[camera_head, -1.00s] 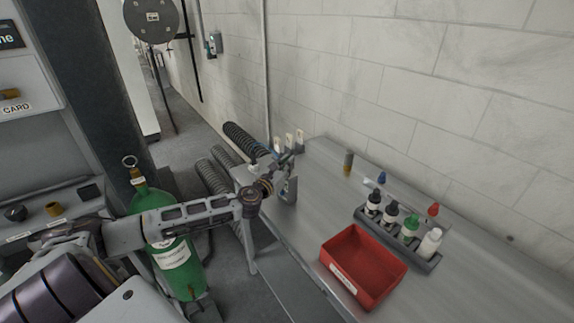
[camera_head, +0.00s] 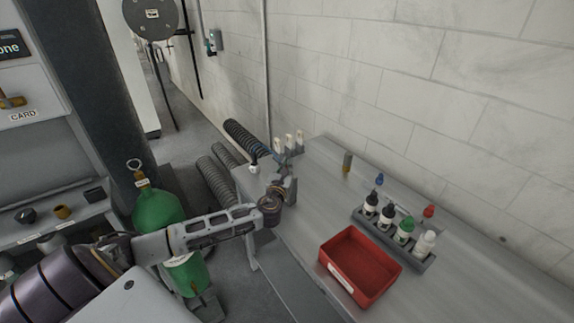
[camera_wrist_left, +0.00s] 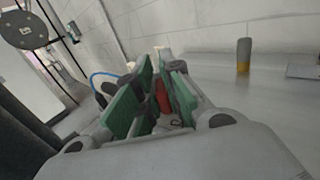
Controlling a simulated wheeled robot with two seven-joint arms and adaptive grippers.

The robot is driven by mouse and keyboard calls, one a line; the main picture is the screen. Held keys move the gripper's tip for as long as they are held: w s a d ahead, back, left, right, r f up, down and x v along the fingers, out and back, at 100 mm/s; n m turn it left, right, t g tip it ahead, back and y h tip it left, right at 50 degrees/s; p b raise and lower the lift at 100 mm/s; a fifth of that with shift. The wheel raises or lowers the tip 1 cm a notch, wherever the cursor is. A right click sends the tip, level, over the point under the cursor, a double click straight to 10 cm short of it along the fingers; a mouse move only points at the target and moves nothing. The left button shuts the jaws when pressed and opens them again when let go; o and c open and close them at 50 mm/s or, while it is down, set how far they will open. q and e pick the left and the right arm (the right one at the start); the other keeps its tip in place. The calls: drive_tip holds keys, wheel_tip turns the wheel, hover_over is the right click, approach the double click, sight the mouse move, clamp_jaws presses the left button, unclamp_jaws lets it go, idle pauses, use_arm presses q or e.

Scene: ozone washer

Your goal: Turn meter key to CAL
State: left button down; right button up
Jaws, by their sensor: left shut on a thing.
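My left gripper (camera_head: 284,166) reaches over the near left corner of the grey bench. In the left wrist view its green-padded fingers (camera_wrist_left: 155,97) stand close together on a small red thing (camera_wrist_left: 163,97). Most of that thing is hidden by the pads, and I cannot tell if it is the meter key. No meter face or CAL mark is readable. White-topped pieces (camera_head: 289,140) stand just behind the gripper. My right gripper is in neither view.
On the bench (camera_head: 322,205) are a red bin (camera_head: 345,284), a rack of dropper bottles (camera_head: 388,218) and a small grey-and-yellow cylinder (camera_head: 347,161). A green gas cylinder (camera_head: 158,210) stands beside my left arm. Black ribbed hoses (camera_head: 213,178) lie behind it.

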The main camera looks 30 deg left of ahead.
use_arm(q)
drive_tip(key=shift+r+n+g+y+p, duration=0.1)
drive_tip(key=shift+n+g+y+p, duration=0.6)
drive_tip(key=shift+y, duration=0.5)
drive_tip(key=shift+n+y, duration=0.4)
drive_tip(key=c, duration=1.5)
unclamp_jaws()
drive_tip(key=shift+s+d, duration=0.1)
drive_tip(key=shift+s, duration=0.05)
drive_tip(key=shift+v, duration=5.85)
drive_tip(key=shift+s, duration=0.1)
